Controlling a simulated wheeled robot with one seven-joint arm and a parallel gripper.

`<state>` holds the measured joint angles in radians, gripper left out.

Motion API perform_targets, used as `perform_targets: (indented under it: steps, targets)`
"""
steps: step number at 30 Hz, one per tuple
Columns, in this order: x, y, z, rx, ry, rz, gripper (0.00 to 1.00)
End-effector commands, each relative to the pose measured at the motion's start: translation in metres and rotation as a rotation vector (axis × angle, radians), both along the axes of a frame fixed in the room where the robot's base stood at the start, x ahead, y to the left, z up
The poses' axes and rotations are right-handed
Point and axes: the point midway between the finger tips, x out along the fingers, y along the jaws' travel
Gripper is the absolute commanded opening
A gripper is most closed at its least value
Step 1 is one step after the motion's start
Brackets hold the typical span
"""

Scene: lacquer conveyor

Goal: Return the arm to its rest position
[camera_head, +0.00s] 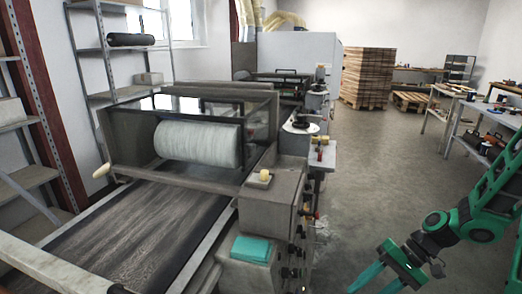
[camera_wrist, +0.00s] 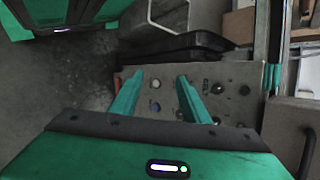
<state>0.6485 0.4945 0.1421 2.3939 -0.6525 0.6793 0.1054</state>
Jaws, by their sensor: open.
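My gripper (camera_head: 372,277) is at the lower right of the head view, a green arm end with two teal fingers pointing down and left. The lower finger tips are cut off by the picture's bottom edge. In the wrist view my gripper (camera_wrist: 158,84) shows two teal fingers spread apart with nothing between them. Beyond the fingers is a grey control panel (camera_wrist: 238,128) with several knobs and buttons. I cannot tell the distance from the fingers to the panel.
The conveyor machine (camera_head: 272,205) with its dark belt (camera_head: 135,230) and pale roller (camera_head: 198,143) fills the left and middle. A teal cloth or pad (camera_head: 251,248) lies on its corner. Wooden pallets (camera_head: 367,78) and workbenches (camera_head: 462,115) stand farther back. The floor (camera_head: 375,165) is clear between.

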Motion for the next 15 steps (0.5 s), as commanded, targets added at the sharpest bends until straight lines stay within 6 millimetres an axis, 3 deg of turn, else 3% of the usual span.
perform_targets:
  steps: [15]
  targets:
    - [-0.056,-0.078,0.072,-0.466,-0.006,0.004,0.42]
